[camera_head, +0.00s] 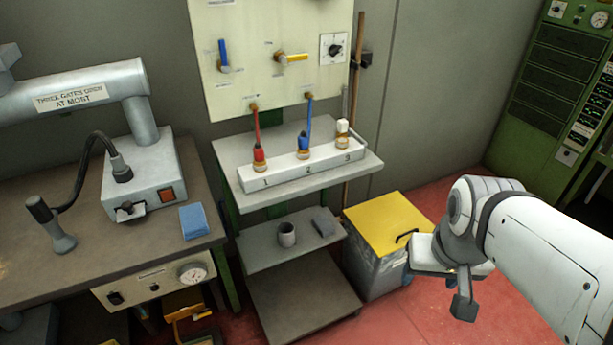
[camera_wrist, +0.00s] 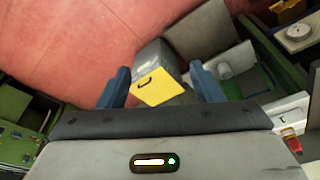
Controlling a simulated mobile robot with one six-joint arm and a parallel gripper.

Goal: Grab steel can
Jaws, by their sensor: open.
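The steel can (camera_head: 287,234) is a small grey cylinder with an open top, standing upright on the middle shelf of the rack, left of a small grey block. In the camera_wrist view, a small pale grey shape that looks like the can (camera_wrist: 225,70) shows beyond the right finger. My gripper (camera_wrist: 161,86) is open and empty, with two blue-grey fingers apart. In the camera_head view, my gripper (camera_head: 461,290) hangs at the right, well away from the can, right of the yellow-lidded bin. Part of its jaws is hidden there.
The bin (camera_head: 386,223) with a yellow lid and black handle stands beside the rack. A workbench (camera_head: 30,280) stands left. Red floor (camera_head: 420,320) is clear at right.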

